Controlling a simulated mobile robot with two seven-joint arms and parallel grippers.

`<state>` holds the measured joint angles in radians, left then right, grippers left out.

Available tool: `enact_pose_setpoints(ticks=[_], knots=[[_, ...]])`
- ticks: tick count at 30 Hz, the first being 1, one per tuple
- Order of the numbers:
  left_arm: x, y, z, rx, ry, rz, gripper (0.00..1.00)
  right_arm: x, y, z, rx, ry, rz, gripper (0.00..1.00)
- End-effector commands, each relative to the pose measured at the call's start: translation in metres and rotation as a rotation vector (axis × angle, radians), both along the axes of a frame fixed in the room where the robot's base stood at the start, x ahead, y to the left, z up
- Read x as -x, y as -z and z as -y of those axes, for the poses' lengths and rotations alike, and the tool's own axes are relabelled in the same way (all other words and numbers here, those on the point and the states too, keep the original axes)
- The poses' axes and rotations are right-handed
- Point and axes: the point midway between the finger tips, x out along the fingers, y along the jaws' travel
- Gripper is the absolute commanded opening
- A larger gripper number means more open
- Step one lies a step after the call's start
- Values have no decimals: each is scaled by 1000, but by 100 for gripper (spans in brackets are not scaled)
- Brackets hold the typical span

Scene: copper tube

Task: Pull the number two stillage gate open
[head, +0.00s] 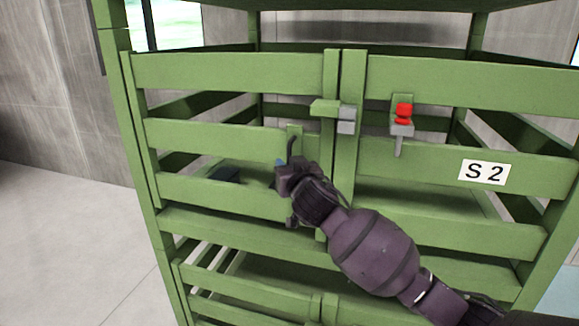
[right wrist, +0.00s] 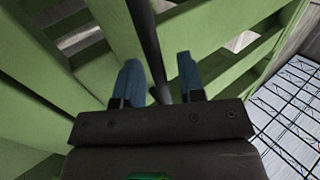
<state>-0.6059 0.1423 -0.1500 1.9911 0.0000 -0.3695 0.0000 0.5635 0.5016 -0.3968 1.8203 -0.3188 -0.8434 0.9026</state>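The green stillage gate (head: 235,137) is made of slatted leaves whose upright posts stand side by side at the middle. A white label (head: 484,172) on the right-hand leaf reads "S 2". A grey latch piece (head: 346,120) sits at the centre posts. A dark bar handle (head: 291,147) is on the left-hand leaf; it also shows in the right wrist view (right wrist: 147,38). My right gripper (head: 282,168) is at this handle. In the right wrist view its blue fingertips (right wrist: 159,80) stand apart on either side of the bar, with a visible gap on the right. My left gripper is out of view.
A red-topped piece (head: 403,113) sits in a grey bracket on the right-hand leaf. A lower green slatted tier (head: 250,293) lies below. The pale floor (head: 70,235) to the left is clear. A dark item (head: 225,174) shows behind the slats.

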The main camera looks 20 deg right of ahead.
Motion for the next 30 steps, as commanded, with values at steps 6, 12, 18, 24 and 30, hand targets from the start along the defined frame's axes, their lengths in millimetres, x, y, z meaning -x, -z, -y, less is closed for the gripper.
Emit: enact_pose_setpoints(ticks=[6,12,18,24,30], knots=[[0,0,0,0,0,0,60,0,0,0,0,0,0,36],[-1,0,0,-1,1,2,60,0,0,0,0,0,0,7],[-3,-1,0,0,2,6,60,0,0,0,0,0,0,0],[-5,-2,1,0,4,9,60,0,0,0,-1,2,0,0],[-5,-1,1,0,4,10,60,1,1,-4,-3,17,-1,0]])
